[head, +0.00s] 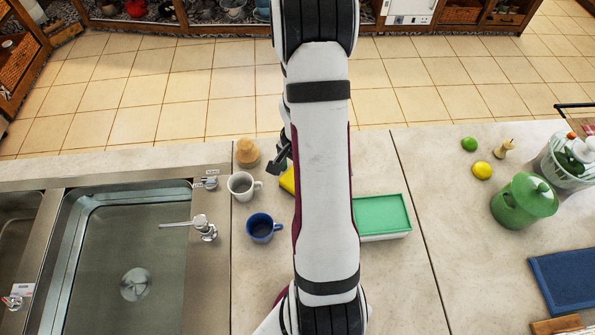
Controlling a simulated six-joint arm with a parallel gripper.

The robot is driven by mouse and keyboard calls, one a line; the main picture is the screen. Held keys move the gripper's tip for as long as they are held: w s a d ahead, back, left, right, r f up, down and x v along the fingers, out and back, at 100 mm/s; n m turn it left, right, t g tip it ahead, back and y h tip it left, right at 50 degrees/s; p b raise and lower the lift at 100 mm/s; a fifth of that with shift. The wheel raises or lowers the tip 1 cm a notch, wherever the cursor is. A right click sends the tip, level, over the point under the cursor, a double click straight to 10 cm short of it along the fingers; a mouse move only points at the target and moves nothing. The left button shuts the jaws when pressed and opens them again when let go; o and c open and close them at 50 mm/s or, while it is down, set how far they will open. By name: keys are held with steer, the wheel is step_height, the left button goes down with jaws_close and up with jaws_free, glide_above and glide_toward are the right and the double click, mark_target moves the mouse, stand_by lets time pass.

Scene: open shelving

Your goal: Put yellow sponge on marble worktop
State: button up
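The yellow sponge (288,180) shows as a small yellow patch at the left edge of my arm, over the pale marble worktop (405,285). My arm hides most of it, and I cannot tell whether it rests on the worktop or is held above it. My gripper (283,157) is a dark shape just above the sponge in the picture, mostly behind my arm. Its fingertips are not clear, so I cannot see whether it is open or shut.
A green-lidded box (382,215) is right of my arm. The sink (135,265) lies left. A lime (469,144), lemon (482,171) and green pot (523,202) stand right.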

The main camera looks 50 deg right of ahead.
step_height(320, 180, up, 12)
steer(key=s+a+r+n, duration=0.1)
steer(key=a+r+n, duration=0.2)
steer(key=a, duration=0.4)
steer(key=s+a+r+n+y, duration=0.1)
steer(key=s+a+r+n, duration=0.15)
steer(key=a, duration=0.45)
steer(key=s+a+r+n, duration=0.1)
steer(key=a+r+n, duration=0.2)
steer(key=a, duration=0.4)
steer(key=s+a+n, duration=0.4)
steer(key=s+a, duration=0.1)
steer(key=s, duration=0.1)
steer(key=shift+a+y, duration=0.3)
steer(key=shift+y, duration=0.1)
